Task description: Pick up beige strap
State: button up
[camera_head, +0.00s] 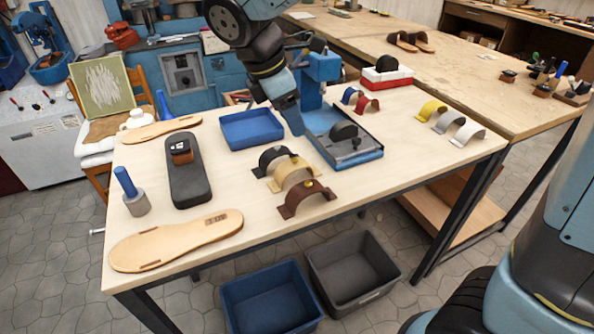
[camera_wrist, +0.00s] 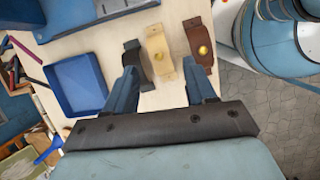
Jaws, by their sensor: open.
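The beige strap (camera_head: 291,173) is an arched piece standing on the table between a black strap (camera_head: 272,157) and a brown strap (camera_head: 308,199) with a gold-coloured button. In the wrist view the beige strap (camera_wrist: 158,46), with a round gold-coloured button, lies ahead of the fingertips, between the black (camera_wrist: 135,60) and brown (camera_wrist: 201,45) straps. My gripper (camera_wrist: 164,72) is open and empty, its two fingers spread apart. In the head view my gripper (camera_head: 297,125) hangs above the table, behind the straps; one finger partly hides the other.
A blue tray (camera_head: 252,140) stands left of the gripper, and a blue-framed press (camera_head: 372,157) stands close on its right. A dark sandal form (camera_head: 188,185) and a tan sole (camera_head: 178,246) lie to the left. Bare tabletop (camera_head: 400,170) shows at the right.

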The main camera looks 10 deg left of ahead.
aim_at(292, 159)
jog(key=shift+n, duration=0.9)
jog(key=f, duration=0.6)
jog(key=w+f, duration=0.1)
jog(key=f, duration=0.2)
jog(key=shift+a, duration=0.25)
jog(key=shift+a+x, duration=0.1)
jog(key=shift+x, duration=1.25)
jog(key=shift+a+x, duration=0.15)
jog(key=shift+x, duration=1.2)
jog(key=c, duration=0.7)
